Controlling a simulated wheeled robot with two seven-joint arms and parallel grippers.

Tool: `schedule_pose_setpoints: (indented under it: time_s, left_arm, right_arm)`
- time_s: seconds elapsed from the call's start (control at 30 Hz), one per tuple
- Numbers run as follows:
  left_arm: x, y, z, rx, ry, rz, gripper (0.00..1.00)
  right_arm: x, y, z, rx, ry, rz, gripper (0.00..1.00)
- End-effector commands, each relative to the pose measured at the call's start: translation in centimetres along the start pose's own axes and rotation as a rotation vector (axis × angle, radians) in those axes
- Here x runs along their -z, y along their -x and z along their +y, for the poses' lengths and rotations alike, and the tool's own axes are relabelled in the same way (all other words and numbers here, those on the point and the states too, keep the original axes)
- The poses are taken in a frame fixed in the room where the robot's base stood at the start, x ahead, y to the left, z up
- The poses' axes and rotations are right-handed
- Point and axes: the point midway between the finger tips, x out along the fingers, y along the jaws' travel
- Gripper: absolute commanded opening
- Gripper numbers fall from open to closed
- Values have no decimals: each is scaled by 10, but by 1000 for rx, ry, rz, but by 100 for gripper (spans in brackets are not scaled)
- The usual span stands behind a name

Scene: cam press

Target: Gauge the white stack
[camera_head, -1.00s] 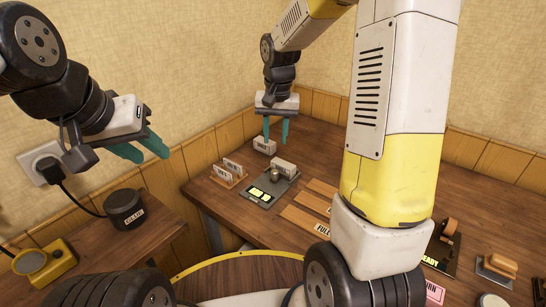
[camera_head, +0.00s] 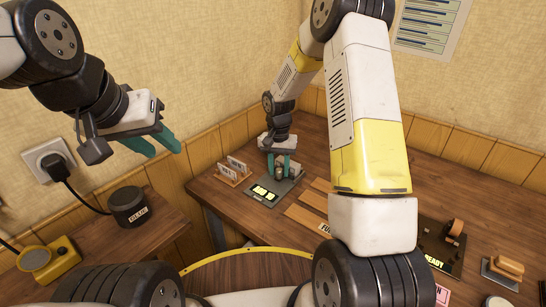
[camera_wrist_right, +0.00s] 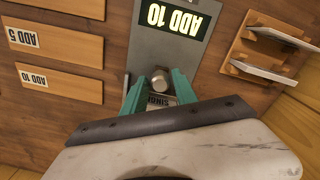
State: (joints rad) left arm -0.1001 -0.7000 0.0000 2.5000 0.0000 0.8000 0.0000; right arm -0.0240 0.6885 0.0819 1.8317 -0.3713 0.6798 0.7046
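A dark gauge plate (camera_head: 262,198) with a lit display and a metal knob (camera_head: 279,172) lies on the far table. In the right wrist view the display (camera_wrist_right: 170,18) reads "ADD 10", upside down. A small block with a label starting "SING" (camera_wrist_right: 158,100) sits just behind the knob (camera_wrist_right: 160,80). My right gripper (camera_head: 279,172) is low over the plate, its teal fingers apart on either side of the block; firm contact cannot be told. My left gripper (camera_head: 155,146) is open and empty, raised at the left. I cannot single out a white stack.
Wooden strips (camera_wrist_right: 60,85) labelled "ADD 5" and "ADD 10" lie beside the plate, and a wooden rack (camera_head: 233,172) holds upright white plates. A dark "READY" device (camera_head: 440,245) stands at the right. A black round container (camera_head: 128,206) and a yellow device (camera_head: 47,262) are on the left table.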

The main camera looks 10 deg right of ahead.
Motion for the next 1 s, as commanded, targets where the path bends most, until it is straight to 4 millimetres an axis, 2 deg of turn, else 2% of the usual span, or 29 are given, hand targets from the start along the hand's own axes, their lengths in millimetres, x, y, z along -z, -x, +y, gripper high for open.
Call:
schedule_pose_setpoints:
  time_s: [0.3,0.47,0.5,1.0]
  left_arm:
    - [0,0,0,0,0,0,36]
    - [0,0,0,0,0,0,36]
    - [0,0,0,0,0,0,36]
    - [0,0,0,0,0,0,36]
  right_arm:
    - [0,-4,0,0,0,0,34]
    - [0,-4,0,0,0,0,3]
    - [0,-4,0,0,0,0,0]
    - [0,-3,0,0,0,0,0]
